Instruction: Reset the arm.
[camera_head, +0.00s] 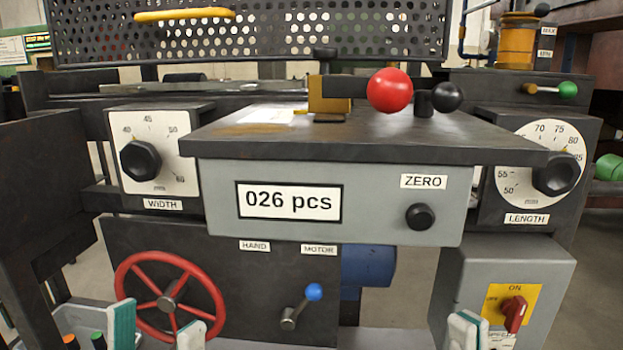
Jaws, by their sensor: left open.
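My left gripper (156,335) is at the lower left edge of the view, its two teal-padded fingers spread apart and empty. It is in front of the red handwheel (168,298). My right gripper (480,335) is at the lower right edge, mostly cut off, in front of the grey switch box (520,268). I cannot tell how far apart its fingers are. No object shows in either gripper.
A machine fills the view, with a counter box (330,230) reading "026 pcs", a WIDTH dial (141,160), a LENGTH dial (556,174), a blue-knobbed lever (301,306) and a red ball knob (390,90). A dark upright panel (40,185) stands at left.

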